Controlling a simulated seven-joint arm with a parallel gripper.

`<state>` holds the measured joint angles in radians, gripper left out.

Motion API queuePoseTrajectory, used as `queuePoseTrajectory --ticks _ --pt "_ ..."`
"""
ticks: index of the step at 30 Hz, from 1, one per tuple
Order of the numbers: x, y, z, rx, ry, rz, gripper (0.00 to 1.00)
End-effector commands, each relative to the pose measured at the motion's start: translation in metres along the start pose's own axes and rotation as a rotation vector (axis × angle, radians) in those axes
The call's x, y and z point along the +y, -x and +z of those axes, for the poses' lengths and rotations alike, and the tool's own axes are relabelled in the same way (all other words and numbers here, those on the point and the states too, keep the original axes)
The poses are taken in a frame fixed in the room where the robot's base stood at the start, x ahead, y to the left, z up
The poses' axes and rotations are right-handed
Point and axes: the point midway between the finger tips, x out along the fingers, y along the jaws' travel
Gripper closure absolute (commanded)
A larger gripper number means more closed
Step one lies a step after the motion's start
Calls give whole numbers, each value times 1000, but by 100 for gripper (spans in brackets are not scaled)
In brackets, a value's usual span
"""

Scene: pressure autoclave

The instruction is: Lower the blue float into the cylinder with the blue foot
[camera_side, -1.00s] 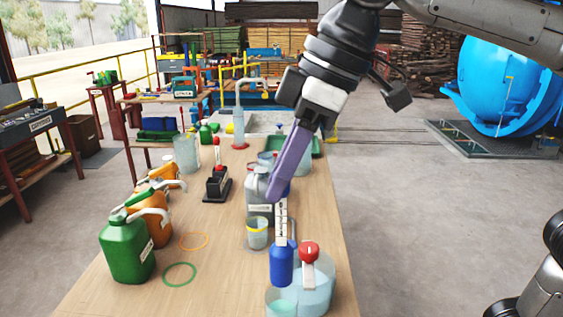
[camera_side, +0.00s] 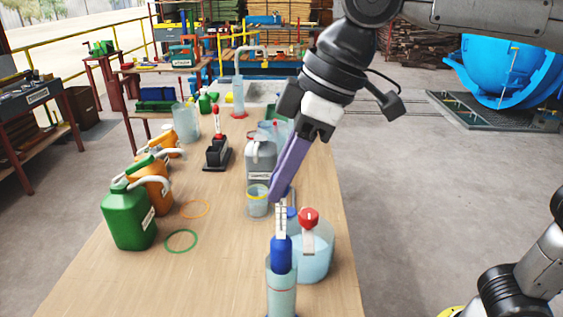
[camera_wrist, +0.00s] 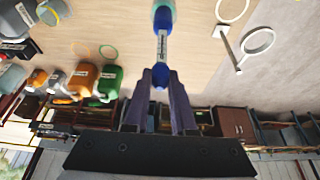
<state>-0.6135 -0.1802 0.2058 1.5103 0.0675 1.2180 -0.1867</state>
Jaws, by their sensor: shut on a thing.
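The blue float (camera_side: 281,253) has a white scale stem and hangs upright. My gripper (camera_side: 277,197), with long purple fingers, is shut on the top of its stem. The float's lower end appears to be inside the mouth of the clear cylinder (camera_side: 281,300), which holds pale teal liquid. The cylinder's foot is almost wholly cut off by the bottom edge of the side view. In the wrist view the float's stem (camera_wrist: 162,46) runs up from between my fingers (camera_wrist: 160,82), and its blue bulb overlaps the teal cylinder (camera_wrist: 163,5).
A clear jar with a red knob (camera_side: 308,217) stands close right of the cylinder. A yellow-rimmed beaker (camera_side: 257,203) and grey jug (camera_side: 261,158) stand behind. A red-footed cylinder (camera_side: 239,95) stands far back.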

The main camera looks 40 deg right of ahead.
Motion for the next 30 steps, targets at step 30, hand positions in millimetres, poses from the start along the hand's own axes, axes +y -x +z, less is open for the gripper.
queuePoseTrajectory --ticks 30 --pt "0 -51 22 -1 0 -1 100"
